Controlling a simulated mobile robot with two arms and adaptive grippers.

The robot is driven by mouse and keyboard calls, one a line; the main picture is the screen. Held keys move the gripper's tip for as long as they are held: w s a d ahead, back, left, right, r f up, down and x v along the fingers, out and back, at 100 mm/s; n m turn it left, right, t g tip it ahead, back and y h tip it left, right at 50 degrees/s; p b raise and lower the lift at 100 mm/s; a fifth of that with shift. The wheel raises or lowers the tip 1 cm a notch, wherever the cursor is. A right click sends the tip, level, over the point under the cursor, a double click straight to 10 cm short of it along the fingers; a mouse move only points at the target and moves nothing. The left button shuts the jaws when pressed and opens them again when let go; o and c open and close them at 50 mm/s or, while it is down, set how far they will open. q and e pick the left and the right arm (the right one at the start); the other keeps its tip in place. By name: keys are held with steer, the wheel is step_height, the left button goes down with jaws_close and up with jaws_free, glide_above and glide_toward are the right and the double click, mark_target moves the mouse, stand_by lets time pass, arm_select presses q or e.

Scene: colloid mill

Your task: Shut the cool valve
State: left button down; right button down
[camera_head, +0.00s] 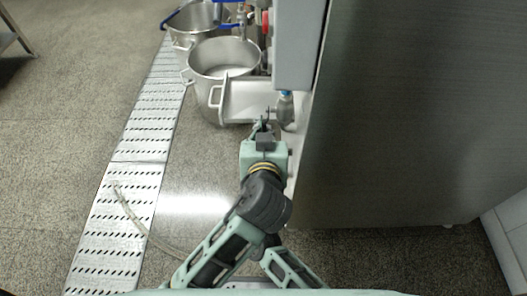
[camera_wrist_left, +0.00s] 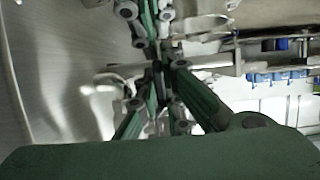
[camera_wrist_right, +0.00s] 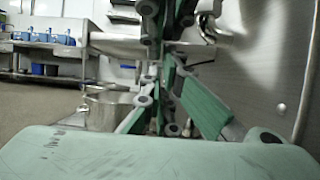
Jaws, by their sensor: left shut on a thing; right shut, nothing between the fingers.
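A metal valve fitting with a blue top (camera_head: 286,108) stands beside the grey cabinet; I take it to be the cool valve, though its marking cannot be read. My left gripper (camera_head: 264,125) is just left of and below this fitting in the head view. In the left wrist view, my left gripper (camera_wrist_left: 160,72) is shut where a horizontal metal bar (camera_wrist_left: 205,62) passes its fingers; its fingers hide the gripped part. My right gripper (camera_wrist_right: 163,62) is shut and empty in the right wrist view, before shiny metal pipework (camera_wrist_right: 115,44). I cannot make it out in the head view.
A steel pot (camera_head: 225,58) stands above and left of the left gripper, with another pot (camera_head: 192,22) behind it. A tall steel cabinet (camera_head: 410,120) blocks the right. A hose (camera_head: 133,215) lies over the drain grating (camera_head: 135,130).

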steer(key=shift+s, duration=0.1)
arm_select(q)
steer(key=shift+f, duration=0.1)
arm_select(e)
steer(key=shift+s+a+r, duration=0.1)
steer(key=shift+s+r, duration=0.45)
steer(key=shift+s, duration=0.05)
arm_select(q)
steer(key=c, duration=1.9)
jaws_free()
steer(key=shift+o, duration=0.2)
arm_select(e)
steer(key=shift+r, duration=0.1)
arm_select(q)
steer(key=shift+s, duration=0.15)
